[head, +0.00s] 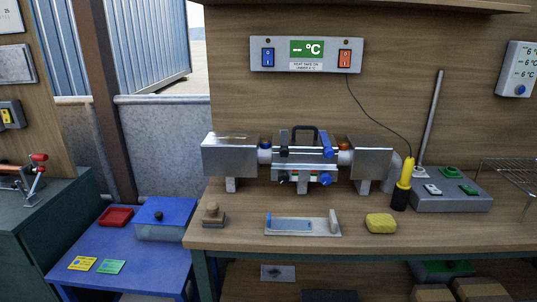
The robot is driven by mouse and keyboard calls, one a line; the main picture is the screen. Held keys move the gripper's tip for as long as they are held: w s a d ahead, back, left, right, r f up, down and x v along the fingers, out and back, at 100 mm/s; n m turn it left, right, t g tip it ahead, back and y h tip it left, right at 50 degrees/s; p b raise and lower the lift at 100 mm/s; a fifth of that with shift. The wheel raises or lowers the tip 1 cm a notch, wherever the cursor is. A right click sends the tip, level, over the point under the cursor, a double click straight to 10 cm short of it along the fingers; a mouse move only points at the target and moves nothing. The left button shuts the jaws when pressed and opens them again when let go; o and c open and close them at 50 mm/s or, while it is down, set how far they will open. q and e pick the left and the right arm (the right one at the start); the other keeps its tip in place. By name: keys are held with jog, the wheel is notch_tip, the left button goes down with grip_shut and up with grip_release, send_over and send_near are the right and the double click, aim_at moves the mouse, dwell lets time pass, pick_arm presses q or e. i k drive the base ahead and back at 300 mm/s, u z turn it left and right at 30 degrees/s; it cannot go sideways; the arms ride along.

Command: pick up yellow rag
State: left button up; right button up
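A yellow rag (381,223), a small rounded bundle, lies on the wooden workbench (350,240) near its front edge, right of centre in the head view. Nothing covers it. Neither of my grippers shows in the head view, so their position relative to the rag cannot be told.
Left of the rag is a flat tray with an upright block (333,223). Behind stands a metal pipe assembly (305,155). A yellow-and-black handheld tool (403,185) stands close to the right, beside a grey box (452,203). Bench in front of the rag is clear.

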aim_at(383, 223)
jog(key=z, duration=1.85)
jog(key=i, duration=1.1)
jog(key=u, duration=1.85)
